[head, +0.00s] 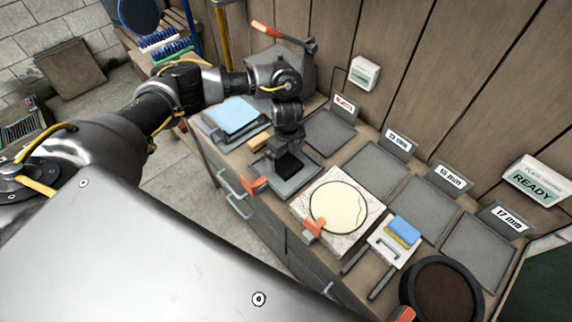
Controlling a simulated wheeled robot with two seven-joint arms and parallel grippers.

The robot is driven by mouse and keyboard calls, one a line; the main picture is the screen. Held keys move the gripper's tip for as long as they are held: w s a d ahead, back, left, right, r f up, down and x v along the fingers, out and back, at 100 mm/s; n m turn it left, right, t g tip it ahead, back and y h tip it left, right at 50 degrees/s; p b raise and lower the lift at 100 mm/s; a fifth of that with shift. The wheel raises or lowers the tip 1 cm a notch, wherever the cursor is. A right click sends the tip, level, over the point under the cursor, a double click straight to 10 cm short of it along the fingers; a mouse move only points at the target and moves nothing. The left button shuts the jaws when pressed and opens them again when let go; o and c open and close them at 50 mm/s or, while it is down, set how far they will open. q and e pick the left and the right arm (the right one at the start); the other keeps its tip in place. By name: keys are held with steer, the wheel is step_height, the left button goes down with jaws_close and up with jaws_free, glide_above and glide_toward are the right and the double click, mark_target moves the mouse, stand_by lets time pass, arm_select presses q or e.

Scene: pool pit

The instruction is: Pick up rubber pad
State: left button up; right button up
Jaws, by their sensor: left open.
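A black square piece that looks like the rubber pad (289,167) is on a grey tray (286,187) on the bench. My left gripper (286,154) points down directly over the black piece, with its fingers open. The gripper covers part of the piece's far side. I cannot tell whether the fingers touch it. My right gripper is not in view.
Right of the tray is a pale slab (343,233) with a cream disc (338,206). A blue and yellow sponge (403,231), a dark round pan (441,292) and labelled grey trays (467,252) lie further right. Blue cloths (235,117) lie behind left. The wooden wall (430,60) bounds the back.

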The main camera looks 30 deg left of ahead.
arm_select(q)
step_height(320, 180, down, 3)
steer(key=shift+r+b, duration=0.1)
steer(key=shift+b, duration=0.2)
steer(key=c, duration=1.1)
steer(key=shift+r, duration=0.5)
step_height(320, 180, up, 3)
steer(key=shift+w+f+p, duration=0.1)
steer(key=shift+p, duration=0.2)
steer(key=s+r, duration=0.3)
steer(key=s, duration=0.1)
steer(key=s+d+r+p, duration=0.1)
steer(key=s+r, duration=0.2)
steer(key=s, duration=0.2)
steer(key=s+d+r, duration=0.1)
steer(key=s+r, duration=0.2)
steer(key=s, duration=0.2)
steer(key=shift+r, duration=0.1)
